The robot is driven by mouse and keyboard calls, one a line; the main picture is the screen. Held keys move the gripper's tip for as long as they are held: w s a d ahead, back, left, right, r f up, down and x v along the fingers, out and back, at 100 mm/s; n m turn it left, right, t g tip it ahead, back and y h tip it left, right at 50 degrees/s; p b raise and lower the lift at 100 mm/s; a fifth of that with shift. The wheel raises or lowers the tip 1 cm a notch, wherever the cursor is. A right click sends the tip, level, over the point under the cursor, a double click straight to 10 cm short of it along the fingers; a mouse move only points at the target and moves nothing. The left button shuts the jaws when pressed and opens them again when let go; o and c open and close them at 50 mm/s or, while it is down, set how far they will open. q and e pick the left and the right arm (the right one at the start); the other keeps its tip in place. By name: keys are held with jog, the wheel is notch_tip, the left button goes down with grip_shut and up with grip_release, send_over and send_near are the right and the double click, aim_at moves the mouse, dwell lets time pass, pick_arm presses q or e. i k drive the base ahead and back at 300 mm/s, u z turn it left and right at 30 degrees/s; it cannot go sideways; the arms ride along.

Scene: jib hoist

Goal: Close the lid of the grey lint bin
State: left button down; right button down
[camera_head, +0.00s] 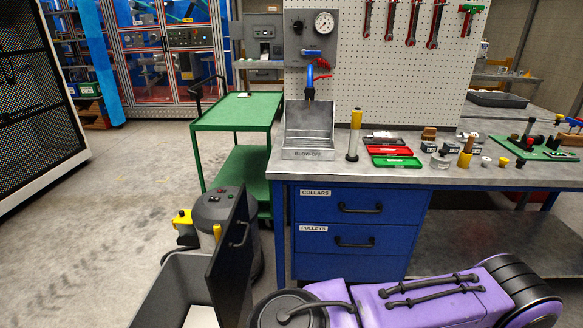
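The grey lint bin (172,283) stands on the floor at the bottom, left of centre, cut off by the lower edge of the view. Its dark lid (230,262) stands up steeply at the bin's right side, so the bin is open. A bar handle (240,233) is on the lid's right-hand face. Something pale lies inside the bin. My purple right arm comes in from the lower right, and its dark joint is just right of the lid. A gap between arm and lid is hard to judge. Neither gripper shows.
A grey round machine with yellow parts (211,212) stands close behind the lid. A green cart (236,112) is farther back. The workbench with blue drawers (356,209) stands right of the lid, with tools and trays on top. The floor at left (110,220) is clear.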

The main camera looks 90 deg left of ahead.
aim_at(227, 276)
jog(key=u, duration=3)
jog(key=i, duration=0.5)
jog(key=u, duration=0.2)
jog(key=k, duration=0.5)
jog(key=u, duration=2.5)
jog(key=k, duration=1.2)
jog(key=z, duration=1.75)
jog(key=i, duration=0.4)
